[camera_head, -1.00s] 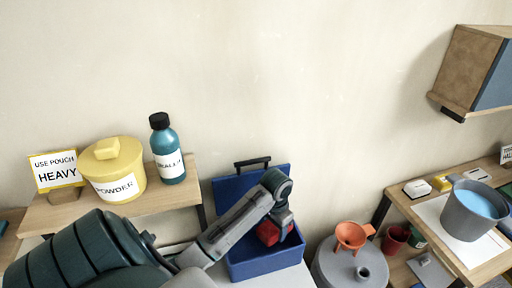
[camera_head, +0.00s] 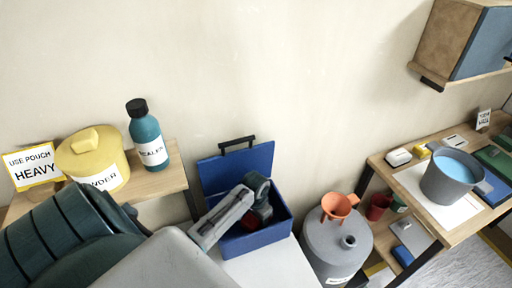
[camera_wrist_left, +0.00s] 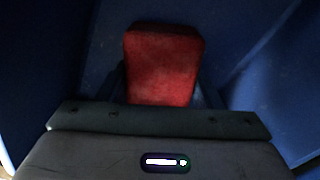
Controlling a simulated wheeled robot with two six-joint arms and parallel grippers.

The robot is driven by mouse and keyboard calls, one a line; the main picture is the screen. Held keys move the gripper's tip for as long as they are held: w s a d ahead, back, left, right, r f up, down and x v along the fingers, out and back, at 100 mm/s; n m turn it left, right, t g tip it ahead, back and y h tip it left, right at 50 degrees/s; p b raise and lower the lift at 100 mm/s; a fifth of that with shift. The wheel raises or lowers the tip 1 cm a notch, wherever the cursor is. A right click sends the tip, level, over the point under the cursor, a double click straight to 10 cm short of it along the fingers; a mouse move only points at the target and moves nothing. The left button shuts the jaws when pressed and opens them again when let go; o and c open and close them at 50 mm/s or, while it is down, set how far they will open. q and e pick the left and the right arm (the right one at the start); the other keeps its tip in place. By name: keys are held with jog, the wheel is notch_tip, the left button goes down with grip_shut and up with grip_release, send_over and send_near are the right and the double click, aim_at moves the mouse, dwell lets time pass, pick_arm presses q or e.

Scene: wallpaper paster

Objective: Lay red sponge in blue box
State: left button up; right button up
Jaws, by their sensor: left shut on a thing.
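The blue box (camera_head: 268,236) stands open on a white surface, its lid (camera_head: 236,166) raised at the back. My left gripper (camera_head: 258,216) reaches down into the box and is shut on the red sponge (camera_head: 250,220), which shows only in part past the arm. In the left wrist view the red sponge (camera_wrist_left: 163,65) sticks out ahead of the gripper (camera_wrist_left: 162,98), with blue box walls around it. Whether the sponge touches the box floor cannot be told. My right gripper is not in view.
A grey canister (camera_head: 335,248) with an orange funnel (camera_head: 339,205) stands right of the box. A shelf at left holds a yellow powder pot (camera_head: 92,160) and a sealer bottle (camera_head: 147,138). A grey bucket (camera_head: 447,178) stands on the right table.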

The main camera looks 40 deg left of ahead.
pick_arm(q)
jog(key=shift+f, duration=0.1)
jog(key=o, duration=0.8)
jog(key=shift+o, duration=0.9)
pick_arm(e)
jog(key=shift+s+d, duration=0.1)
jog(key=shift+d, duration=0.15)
pick_arm(q)
notch_tip(320, 180, up, 11)
jog(key=b, duration=0.2)
jog(key=shift+b, duration=0.4)
jog(key=shift+r, duration=0.7)
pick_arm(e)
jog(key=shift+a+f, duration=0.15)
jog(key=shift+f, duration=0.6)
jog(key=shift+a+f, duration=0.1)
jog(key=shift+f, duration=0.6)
